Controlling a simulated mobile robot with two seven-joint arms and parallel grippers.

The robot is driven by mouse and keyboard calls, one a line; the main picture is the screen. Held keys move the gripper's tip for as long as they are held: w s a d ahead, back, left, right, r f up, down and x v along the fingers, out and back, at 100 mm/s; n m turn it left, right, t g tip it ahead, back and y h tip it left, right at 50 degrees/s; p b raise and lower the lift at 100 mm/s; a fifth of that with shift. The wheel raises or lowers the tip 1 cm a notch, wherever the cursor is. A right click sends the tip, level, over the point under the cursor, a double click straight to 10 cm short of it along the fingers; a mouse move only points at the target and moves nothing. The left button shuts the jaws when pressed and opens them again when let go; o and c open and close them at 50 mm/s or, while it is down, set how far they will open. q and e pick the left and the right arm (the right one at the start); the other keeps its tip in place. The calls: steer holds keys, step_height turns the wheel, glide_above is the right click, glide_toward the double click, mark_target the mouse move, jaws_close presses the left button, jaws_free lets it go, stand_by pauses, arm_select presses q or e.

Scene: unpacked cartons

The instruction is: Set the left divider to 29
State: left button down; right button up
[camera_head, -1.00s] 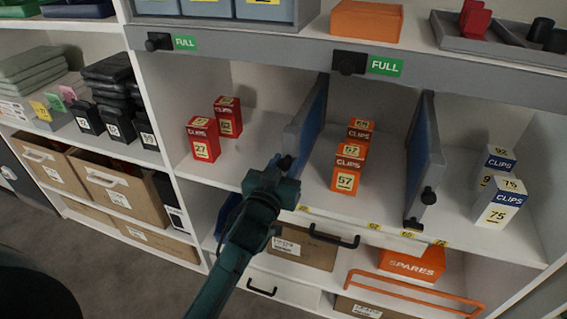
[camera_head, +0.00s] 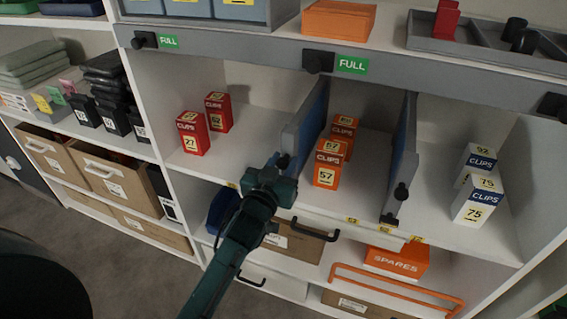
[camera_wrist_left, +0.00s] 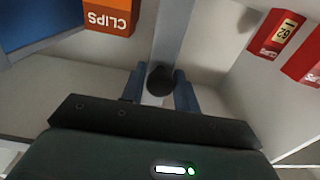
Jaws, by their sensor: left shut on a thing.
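The left divider (camera_head: 303,128) is an upright grey-edged panel with a blue right face, between red and orange clips boxes in the head view. My left gripper (camera_head: 276,166) is at its front edge, just above the shelf lip. In the left wrist view my left gripper's blue fingers (camera_wrist_left: 160,90) are shut around the divider's dark round knob (camera_wrist_left: 160,79). Yellow number tags (camera_head: 351,220) run along the shelf's front edge; they are too small to read surely, and my gripper hides part of that edge. My right gripper is out of view.
Red clips boxes (camera_head: 193,133) stand left of the divider. Orange boxes (camera_head: 329,163), the nearer marked 57, stand close on its right. A second divider (camera_head: 399,160) stands beyond them, then white-and-blue boxes (camera_head: 478,200). A drawer handle (camera_head: 316,230) juts out below.

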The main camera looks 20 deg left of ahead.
arm_select(q)
steer(key=c, duration=1.3)
jaws_free()
steer(key=shift+d+r, duration=0.1)
steer(key=shift+d, duration=0.25)
steer(key=shift+o, duration=0.7)
steer(key=shift+a, duration=0.1)
steer(key=shift+s, duration=0.3)
steer(key=s, duration=1.2)
steer(key=shift+s+a, duration=0.2)
steer(key=shift+s, duration=0.05)
